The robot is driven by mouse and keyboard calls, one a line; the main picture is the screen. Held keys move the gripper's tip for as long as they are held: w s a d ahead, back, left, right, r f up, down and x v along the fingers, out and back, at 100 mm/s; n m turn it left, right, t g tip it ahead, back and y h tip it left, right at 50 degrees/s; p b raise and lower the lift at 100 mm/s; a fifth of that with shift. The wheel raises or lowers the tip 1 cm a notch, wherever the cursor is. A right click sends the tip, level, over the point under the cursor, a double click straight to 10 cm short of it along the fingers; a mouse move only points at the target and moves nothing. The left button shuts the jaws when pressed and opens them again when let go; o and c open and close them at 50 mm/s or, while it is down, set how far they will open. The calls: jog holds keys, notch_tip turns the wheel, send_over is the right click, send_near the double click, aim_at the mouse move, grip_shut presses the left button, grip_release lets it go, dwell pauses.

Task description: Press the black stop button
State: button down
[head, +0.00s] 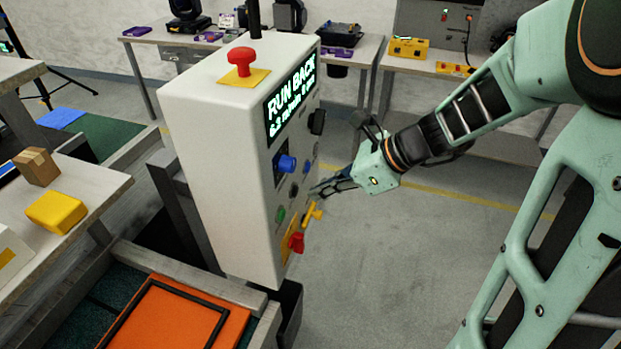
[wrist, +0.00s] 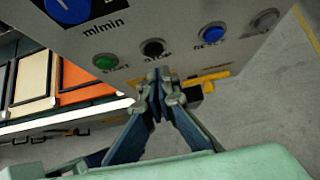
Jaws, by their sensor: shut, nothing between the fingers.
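The black stop button (wrist: 153,48) sits on the control box's side panel, between a green button (wrist: 105,62) and a blue button (wrist: 214,33) in the wrist view. A partly covered label lies under it. In the head view the black button (head: 293,191) is small and dark, just left of my gripper (head: 315,190). My gripper's fingers are shut and empty, pointing at the panel. In the wrist view my fingertips (wrist: 162,80) appear just below the stop button. I cannot tell whether they touch the panel.
The white control box (head: 215,165) carries a red mushroom button (head: 241,58) on top and a lit display (head: 290,99). Its panel also holds a blue knob (head: 287,163), a yellow handle (head: 312,214) and a red knob (head: 296,242). Open floor (head: 400,270) lies to the right.

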aim_at(295, 191)
jog(key=shift+w+a, duration=0.2)
jog(key=shift+a, duration=0.35)
jog(key=shift+w+a, duration=0.15)
jog(key=shift+a, duration=0.4)
